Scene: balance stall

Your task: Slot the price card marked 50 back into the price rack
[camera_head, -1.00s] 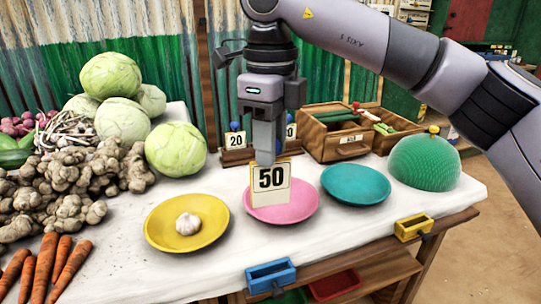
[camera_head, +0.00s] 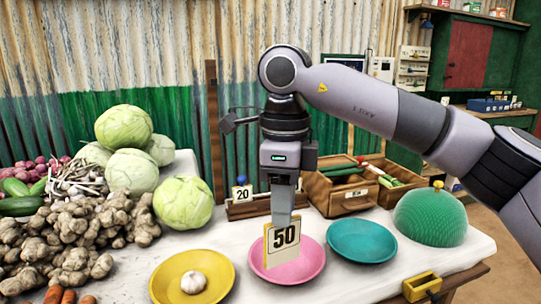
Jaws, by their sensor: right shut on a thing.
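The price card marked 50 (camera_head: 284,243) is white with a yellowish edge and hangs upright, slightly tilted, in front of the pink plate (camera_head: 308,262). My right gripper (camera_head: 281,218) is shut on its top edge, pointing down. The wooden price rack (camera_head: 246,210) stands behind, to the left of the gripper. A card marked 20 (camera_head: 242,194) is in the rack. The rack's right part is hidden behind my right gripper. My left gripper is not in view.
A yellow plate (camera_head: 217,268) with garlic (camera_head: 193,282) and a teal plate (camera_head: 388,242) flank the pink one. A wooden box (camera_head: 341,199) stands right of the rack. Cabbages (camera_head: 184,203) and ginger (camera_head: 60,232) fill the left. A green dome (camera_head: 430,219) stands at the right.

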